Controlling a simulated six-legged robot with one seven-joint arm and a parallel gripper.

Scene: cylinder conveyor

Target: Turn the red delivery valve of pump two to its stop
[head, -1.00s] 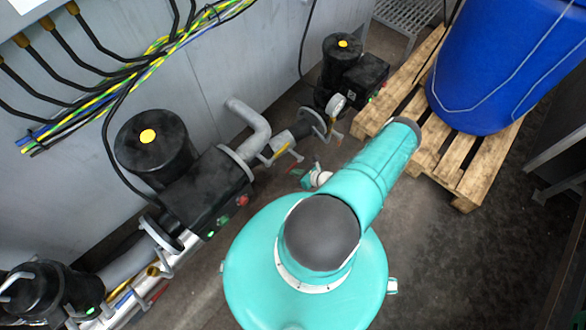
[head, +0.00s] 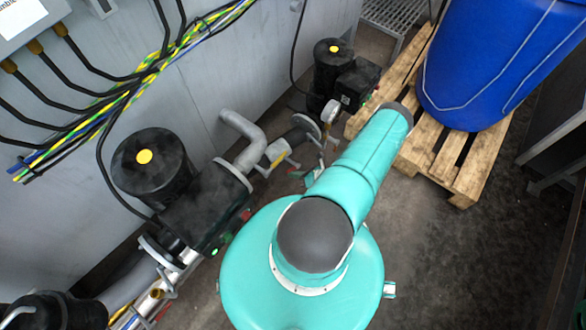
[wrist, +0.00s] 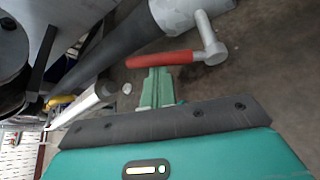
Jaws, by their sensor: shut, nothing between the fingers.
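In the wrist view, a red valve handle (wrist: 162,59) lies roughly level across the picture. It joins a grey metal stem (wrist: 210,42) at its right end, beside a grey pipe fitting (wrist: 185,12). My gripper (wrist: 157,80) is shut and empty. Its teal fingertips are right at the near side of the handle's middle; I cannot tell whether they touch it. In the head view, my arm covers much of the area around the gripper, and I cannot make out the red handle clearly. Which pump the handle belongs to is not readable.
In the head view, a large black pump (head: 150,165) and a smaller black pump (head: 333,75) stand along the grey wall, joined by piping (head: 245,140). A blue drum (head: 485,60) sits on a wooden pallet (head: 465,180). Floor at lower right is clear.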

